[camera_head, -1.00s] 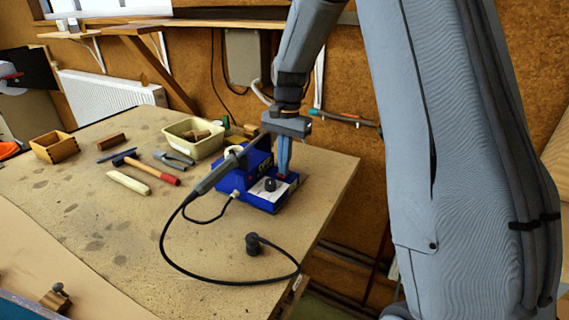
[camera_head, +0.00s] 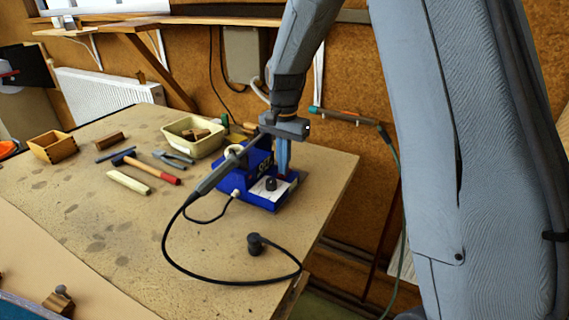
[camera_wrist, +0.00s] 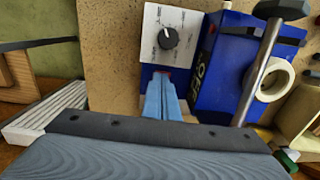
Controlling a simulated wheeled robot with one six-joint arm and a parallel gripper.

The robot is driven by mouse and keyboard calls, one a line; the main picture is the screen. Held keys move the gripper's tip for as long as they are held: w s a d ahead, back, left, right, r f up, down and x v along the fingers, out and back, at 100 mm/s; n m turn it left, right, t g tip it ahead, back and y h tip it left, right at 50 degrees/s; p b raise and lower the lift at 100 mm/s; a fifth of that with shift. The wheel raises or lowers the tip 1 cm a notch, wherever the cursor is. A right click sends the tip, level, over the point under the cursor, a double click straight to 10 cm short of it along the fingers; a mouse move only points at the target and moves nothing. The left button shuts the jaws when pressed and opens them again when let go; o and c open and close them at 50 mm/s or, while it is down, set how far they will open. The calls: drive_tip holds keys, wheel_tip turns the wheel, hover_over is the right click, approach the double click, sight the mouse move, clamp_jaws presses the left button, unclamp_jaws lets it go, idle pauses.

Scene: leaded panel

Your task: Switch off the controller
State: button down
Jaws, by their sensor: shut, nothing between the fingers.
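The controller (camera_head: 259,198) is a blue soldering station with a white dial panel, standing near the right edge of the bench. Its black knob (camera_head: 270,184) also shows in the wrist view (camera_wrist: 167,38), with a marker line and printed marks around it. My gripper (camera_head: 283,172) is shut and empty, pointing down at the controller's base beside the panel. In the wrist view my fingertips (camera_wrist: 163,82) overlap a small reddish patch just below the panel, probably the switch. The fingers hide most of it, so its position and any contact are unclear.
A soldering iron (camera_head: 217,174) leans in the holder, its black cable looping over the bench (camera_head: 110,230). A cream bin (camera_head: 193,138), a hammer (camera_head: 146,166) and a wooden box (camera_head: 53,147) lie to the left. The bench front is mostly clear.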

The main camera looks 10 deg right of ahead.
drive_tip(key=shift+w+d+f, duration=0.1)
drive_tip(key=shift+d+f, duration=0.15)
drive_tip(key=shift+f, duration=0.15)
drive_tip(key=shift+d, duration=0.15)
drive_tip(key=shift+w, duration=0.15)
drive_tip(key=shift+d+r+p, duration=0.1)
drive_tip(key=shift+r+p, duration=0.2)
drive_tip(key=shift+p, duration=0.1)
drive_tip(key=r+p, duration=0.2)
drive_tip(key=r, duration=0.1)
drive_tip(key=r+p, duration=0.1)
drive_tip(key=shift+a+r, duration=0.3)
drive_tip(key=shift+a, duration=0.1)
wheel_tip(320, 180, up, 10)
drive_tip(key=b, duration=0.3)
drive_tip(key=shift+f, duration=0.2)
drive_tip(key=shift+d, duration=0.1)
